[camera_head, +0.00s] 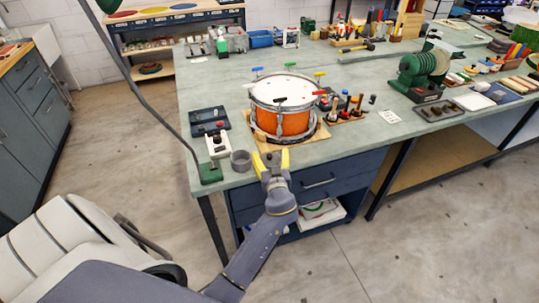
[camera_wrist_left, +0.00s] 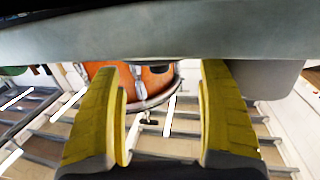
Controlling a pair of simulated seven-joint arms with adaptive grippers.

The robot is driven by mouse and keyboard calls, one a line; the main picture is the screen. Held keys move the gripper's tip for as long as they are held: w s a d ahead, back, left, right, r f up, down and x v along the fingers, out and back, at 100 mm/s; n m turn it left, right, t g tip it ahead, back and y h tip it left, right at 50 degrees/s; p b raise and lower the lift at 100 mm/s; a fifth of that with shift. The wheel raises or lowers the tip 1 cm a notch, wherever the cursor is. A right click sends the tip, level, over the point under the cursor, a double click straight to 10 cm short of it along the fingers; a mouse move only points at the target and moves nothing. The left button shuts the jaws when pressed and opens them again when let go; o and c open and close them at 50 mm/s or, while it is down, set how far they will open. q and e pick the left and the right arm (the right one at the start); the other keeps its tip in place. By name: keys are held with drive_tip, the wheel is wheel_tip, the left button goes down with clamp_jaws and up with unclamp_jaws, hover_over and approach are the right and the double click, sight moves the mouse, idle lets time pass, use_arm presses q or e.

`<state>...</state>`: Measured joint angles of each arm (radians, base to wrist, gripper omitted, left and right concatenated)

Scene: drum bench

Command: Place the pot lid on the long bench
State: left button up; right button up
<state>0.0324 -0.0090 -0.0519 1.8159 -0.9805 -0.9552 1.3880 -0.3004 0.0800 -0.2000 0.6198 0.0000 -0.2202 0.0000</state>
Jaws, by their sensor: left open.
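The long bench (camera_head: 218,88) has a grey-green top and stands across the middle of the head view. I cannot make out a pot lid in either view. My left gripper (camera_head: 271,156) is at the bench's front edge, just in front of the orange drum (camera_head: 295,122), with its yellow fingers apart. The left wrist view shows the same fingers (camera_wrist_left: 163,110) spread, with nothing clearly held between them. The drum (camera_wrist_left: 152,82) shows beyond them. A grey band hides the top of that view. My right gripper is not in view.
A small grey cup (camera_head: 241,161) stands left of the left gripper. Upright tools (camera_head: 345,107) stand right of the drum. A green machine (camera_head: 420,72) is farther right.

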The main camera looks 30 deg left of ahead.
use_arm(q)
drive_tip(key=v, duration=0.6)
drive_tip(key=s+d+f+m+h, duration=0.1)
drive_tip(key=d+f+m+h, duration=0.8)
drive_tip(key=f, duration=0.6)
drive_tip(key=s+d+f+g+h, duration=0.1)
drive_tip(key=s+f, duration=0.3)
drive_tip(key=f, duration=0.3)
drive_tip(key=s+d+f+m+g, duration=0.1)
drive_tip(key=s+f+g, duration=0.15)
drive_tip(key=f, duration=0.55)
drive_tip(key=s+d+f+h, duration=0.1)
drive_tip(key=s+d+f, duration=0.1)
drive_tip(key=s+f, duration=0.35)
drive_tip(key=s+a+f+m+g, duration=0.15)
drive_tip(key=s+f+g, duration=0.25)
drive_tip(key=s+f, duration=1.1)
drive_tip(key=s+a+f+g, duration=0.2)
drive_tip(key=s+f, duration=0.3)
drive_tip(key=s, duration=0.6)
drive_tip(key=s+a+f+g, duration=0.2)
drive_tip(key=s+f, duration=0.3)
drive_tip(key=s, duration=0.7)
drive_tip(key=shift+a, duration=0.35)
drive_tip(key=shift+s+f+m, duration=0.1)
drive_tip(key=shift+f+m, duration=0.05)
drive_tip(key=shift+m, duration=0.1)
